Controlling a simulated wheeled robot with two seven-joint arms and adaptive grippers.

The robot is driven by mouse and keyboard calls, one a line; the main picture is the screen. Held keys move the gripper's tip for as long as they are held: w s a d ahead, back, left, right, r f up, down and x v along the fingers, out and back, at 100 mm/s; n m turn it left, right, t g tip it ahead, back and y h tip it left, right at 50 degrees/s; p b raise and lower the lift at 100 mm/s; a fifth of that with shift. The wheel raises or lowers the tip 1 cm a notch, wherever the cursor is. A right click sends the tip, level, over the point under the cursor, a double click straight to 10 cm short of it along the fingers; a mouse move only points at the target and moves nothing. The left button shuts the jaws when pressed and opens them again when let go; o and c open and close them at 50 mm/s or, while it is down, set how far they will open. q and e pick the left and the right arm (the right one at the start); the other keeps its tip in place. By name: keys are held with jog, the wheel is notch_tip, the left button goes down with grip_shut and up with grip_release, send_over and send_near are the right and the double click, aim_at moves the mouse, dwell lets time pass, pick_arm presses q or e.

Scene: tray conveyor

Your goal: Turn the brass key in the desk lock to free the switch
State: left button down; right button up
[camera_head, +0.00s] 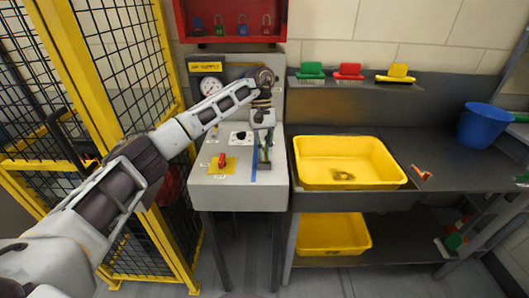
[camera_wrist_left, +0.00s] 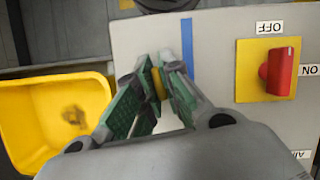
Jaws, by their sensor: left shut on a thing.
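The grey desk (camera_head: 235,189) stands in the middle of the head view. On its top is a red rotary switch (camera_head: 222,160) on a yellow plate (camera_head: 230,167); the switch also shows in the left wrist view (camera_wrist_left: 281,68), with OFF and ON labels beside its plate. My left gripper (camera_head: 264,160) points down over the right part of the desk top. In the left wrist view its green-padded fingers (camera_wrist_left: 160,80) are shut on a small brass-yellow piece, the brass key (camera_wrist_left: 157,84). The lock and most of the key are hidden by the fingers. My right gripper is not in view.
A yellow tub (camera_head: 350,183) sits on the dark bench right of the desk, another (camera_head: 333,240) below. A pressure gauge (camera_head: 210,86) stands behind the desk, under a red padlock box (camera_head: 233,39). A yellow-framed mesh fence (camera_head: 95,75) closes the left side.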

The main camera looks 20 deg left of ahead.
pick_arm(q)
jog(key=shift+f+m+g+y+p, duration=0.15)
jog(key=shift+m+y+p, duration=0.25)
jog(key=shift+m, duration=0.35)
jog(key=shift+m+g+y+p, duration=0.2)
jog(key=shift+m+p, duration=0.3)
jog(key=shift+m, duration=0.25)
jog(key=c, duration=1.5)
grip_release()
jog(key=shift+w, duration=0.1)
jog(key=v, duration=0.8)
jog(key=shift+a, duration=0.1)
jog(key=shift+r+p, duration=0.3)
jog(key=shift+r, duration=0.05)
